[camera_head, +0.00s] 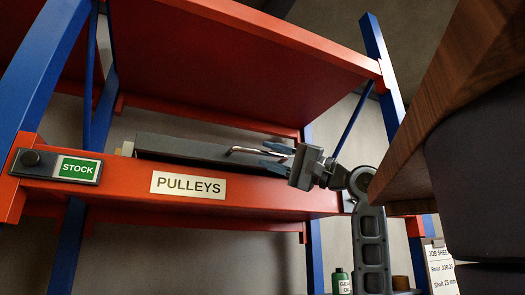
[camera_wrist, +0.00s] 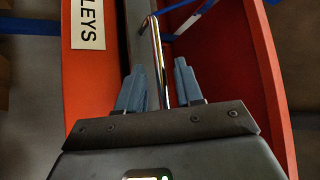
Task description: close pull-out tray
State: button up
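The pull-out tray (camera_head: 185,149) is a long dark grey box face on the orange shelf, just above the beam labelled PULLEYS. In the wrist view its dark face (camera_wrist: 138,45) runs up the picture. A shiny metal bar handle (camera_head: 250,151) is on the tray, and it also shows in the wrist view (camera_wrist: 156,50). My gripper (camera_head: 276,153) is at the right end of the handle. In the wrist view its two blue-grey fingers (camera_wrist: 160,78) stand apart on either side of the bar, with gaps visible. I cannot tell how far the tray sticks out.
The orange beam with the PULLEYS label (camera_head: 188,185) runs below the tray. A green STOCK sign (camera_head: 79,169) is at its left. An orange shelf (camera_head: 220,50) hangs above. A wooden edge (camera_head: 440,90) fills the right. A green bottle (camera_head: 342,280) stands low down.

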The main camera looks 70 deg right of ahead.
jog(key=shift+x, duration=1.35)
jog(key=shift+c, duration=0.4)
grip_shut()
